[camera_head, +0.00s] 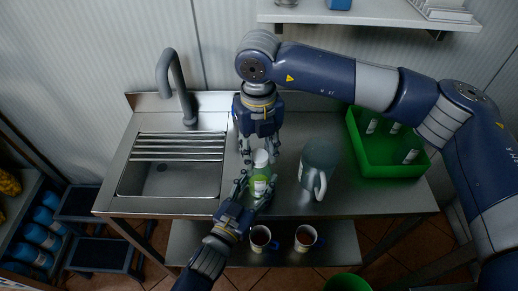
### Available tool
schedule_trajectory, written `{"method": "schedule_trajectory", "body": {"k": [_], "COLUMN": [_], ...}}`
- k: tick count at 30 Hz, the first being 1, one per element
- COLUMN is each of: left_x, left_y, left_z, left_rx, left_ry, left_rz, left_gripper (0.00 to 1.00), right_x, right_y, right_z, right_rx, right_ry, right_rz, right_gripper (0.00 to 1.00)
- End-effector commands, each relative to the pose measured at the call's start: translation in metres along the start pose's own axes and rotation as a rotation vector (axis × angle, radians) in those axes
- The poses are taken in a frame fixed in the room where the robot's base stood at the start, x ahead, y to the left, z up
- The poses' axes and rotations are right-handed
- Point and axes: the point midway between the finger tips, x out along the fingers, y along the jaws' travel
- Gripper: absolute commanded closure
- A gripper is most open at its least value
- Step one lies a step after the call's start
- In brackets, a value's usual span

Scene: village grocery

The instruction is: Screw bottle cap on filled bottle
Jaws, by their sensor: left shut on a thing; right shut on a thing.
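A bottle (259,179) with green contents and a pale label stands upright on the steel counter, in front of the sink's right edge. My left gripper (256,190) reaches in from below and is shut around the bottle's body. A white cap (261,157) sits at the top of the bottle. My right gripper (260,152) comes down from above and is shut on the cap. At this size I cannot tell whether the cap is fully seated on the neck.
A large jug (319,165) with a handle stands right of the bottle. A green crate (385,165) holding bottles is at the back right. The sink (170,178) with a faucet (177,85) is left. Two mugs (260,238) (305,237) sit near the front, lower down.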

Motion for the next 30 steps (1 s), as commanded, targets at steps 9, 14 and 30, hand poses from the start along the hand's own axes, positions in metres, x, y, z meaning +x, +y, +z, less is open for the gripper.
{"method": "schedule_trajectory", "body": {"k": [9,14,30], "left_x": [0.000,0.000,0.000], "left_y": [0.000,0.000,0.000], "left_z": [0.000,0.000,0.000], "left_rx": [0.000,0.000,0.000], "left_ry": [-0.001,-0.001,-0.001], "left_rz": [0.000,0.000,0.000], "left_gripper": [1.00,1.00,1.00], "right_x": [0.000,0.000,-0.080], "right_y": [0.000,0.000,0.000], "right_z": [0.000,0.000,0.001], "right_rx": [-0.005,-0.005,-0.005], "right_ry": [-0.001,0.000,-0.004], "right_rz": [0.000,0.000,-0.001], "right_gripper": [0.43,0.43,0.43]}}
